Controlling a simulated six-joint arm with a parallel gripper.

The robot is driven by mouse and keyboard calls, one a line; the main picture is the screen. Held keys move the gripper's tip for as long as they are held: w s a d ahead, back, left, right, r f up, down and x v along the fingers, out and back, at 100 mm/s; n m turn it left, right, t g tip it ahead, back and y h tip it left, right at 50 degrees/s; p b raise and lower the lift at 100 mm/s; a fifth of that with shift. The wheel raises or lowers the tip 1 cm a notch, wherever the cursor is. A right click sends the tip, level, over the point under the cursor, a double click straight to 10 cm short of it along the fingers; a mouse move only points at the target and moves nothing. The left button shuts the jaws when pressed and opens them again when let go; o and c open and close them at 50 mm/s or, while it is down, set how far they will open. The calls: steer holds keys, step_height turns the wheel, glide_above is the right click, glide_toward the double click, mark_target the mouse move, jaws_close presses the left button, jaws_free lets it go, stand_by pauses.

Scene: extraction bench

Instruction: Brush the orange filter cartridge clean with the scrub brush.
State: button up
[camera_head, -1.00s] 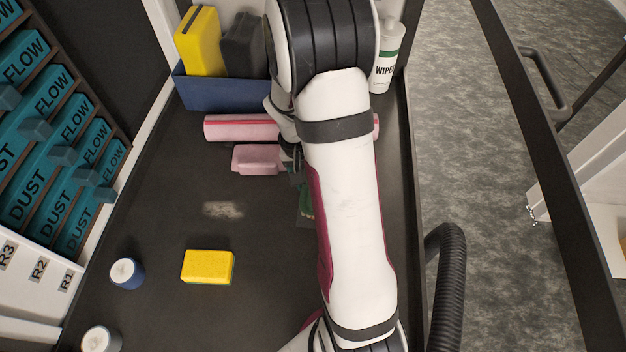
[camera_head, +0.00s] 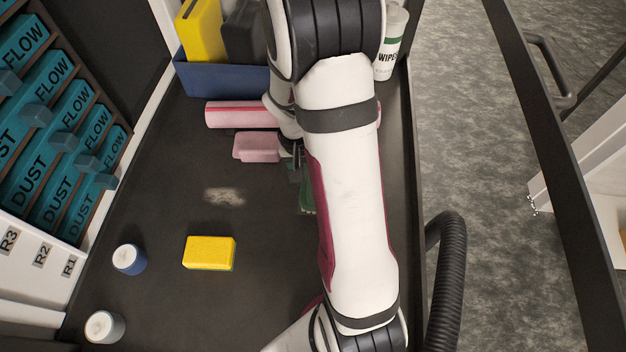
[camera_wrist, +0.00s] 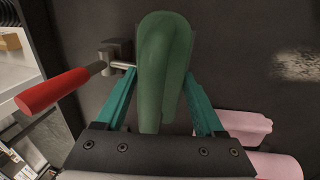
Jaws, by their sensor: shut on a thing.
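My gripper (camera_wrist: 160,75) has its teal fingers shut on a long, rounded green piece, which looks like the scrub brush (camera_wrist: 163,65). Its bristles are not visible in the wrist view. In the head view my arm covers most of the gripper, and a bit of dark green (camera_head: 306,198) shows beside the arm, low over the dark bench. I see no clearly orange filter cartridge in either view. A yellow block (camera_head: 200,30) and a black block stand in the blue bin (camera_head: 222,80) at the back.
A pink roll (camera_head: 240,114) and pink block (camera_head: 257,147) lie near the gripper. A red handle (camera_wrist: 55,88) on a metal fitting is left in the wrist view. A yellow sponge (camera_head: 209,252), pale dusty patch (camera_head: 224,196) and two small jars (camera_head: 128,259) are left of my arm.

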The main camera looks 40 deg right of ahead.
steer(key=shift+d, duration=0.1)
step_height(320, 180, up, 6)
steer(key=shift+r, duration=0.1)
stand_by(0.4)
steer(key=shift+w, duration=0.1)
stand_by(0.4)
steer(key=w+a+r+n, duration=0.3)
steer(key=a+r+n, duration=0.1)
steer(key=a+r, duration=0.3)
steer(key=w+a+r+n+t, duration=0.1)
steer(key=w+a+r+n, duration=0.2)
steer(key=a+r+n, duration=0.2)
steer(key=a+r, duration=0.3)
steer(key=r, duration=0.1)
steer(key=shift+w+a+r+t+h, duration=0.2)
steer(key=shift+w+r+t+h, duration=0.1)
steer(key=shift+w, duration=0.1)
